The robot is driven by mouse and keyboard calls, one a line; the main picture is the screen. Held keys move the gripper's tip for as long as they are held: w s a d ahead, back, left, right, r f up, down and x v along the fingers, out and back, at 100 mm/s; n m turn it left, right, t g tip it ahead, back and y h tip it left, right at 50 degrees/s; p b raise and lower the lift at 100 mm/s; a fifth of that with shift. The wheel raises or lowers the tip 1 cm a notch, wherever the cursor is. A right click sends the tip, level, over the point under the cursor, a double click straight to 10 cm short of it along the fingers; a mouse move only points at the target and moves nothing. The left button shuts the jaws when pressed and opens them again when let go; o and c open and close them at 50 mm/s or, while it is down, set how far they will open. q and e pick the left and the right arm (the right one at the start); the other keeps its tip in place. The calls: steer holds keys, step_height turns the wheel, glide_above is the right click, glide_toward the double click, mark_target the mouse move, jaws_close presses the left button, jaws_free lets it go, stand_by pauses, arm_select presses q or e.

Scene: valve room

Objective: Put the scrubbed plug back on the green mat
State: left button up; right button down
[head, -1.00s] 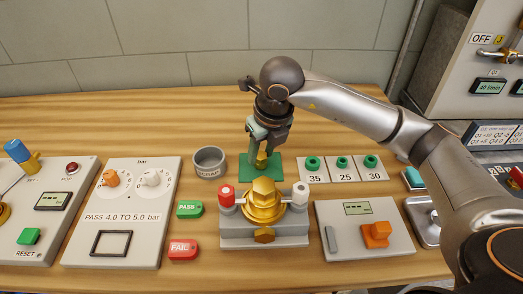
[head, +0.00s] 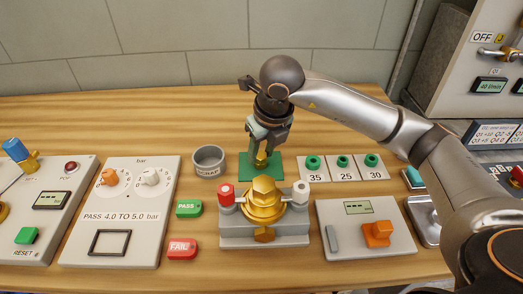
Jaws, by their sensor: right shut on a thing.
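The green mat (head: 247,173) lies on the wooden bench, behind the brass valve in its grey fixture. My right gripper (head: 262,150) points down over the mat and is shut on the small brass plug (head: 262,160). The plug is at or just above the mat; I cannot tell whether it touches. Its lower end is partly hidden behind the large brass valve body (head: 264,198). My left gripper is not in view.
A grey scrap cup (head: 209,161) stands left of the mat. Green rings on plates marked 35, 25 and 30 (head: 344,169) lie to the right. The PASS tag (head: 189,208) and FAIL tag (head: 182,249) lie front left. Bare wood is behind the mat.

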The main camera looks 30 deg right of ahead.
steer(key=shift+c, duration=1.9)
jaws_free()
steer(key=shift+r, duration=0.1)
steer(key=shift+r+p, duration=2.7)
steer(key=shift+r, duration=1.2)
steer(key=shift+a, duration=0.1)
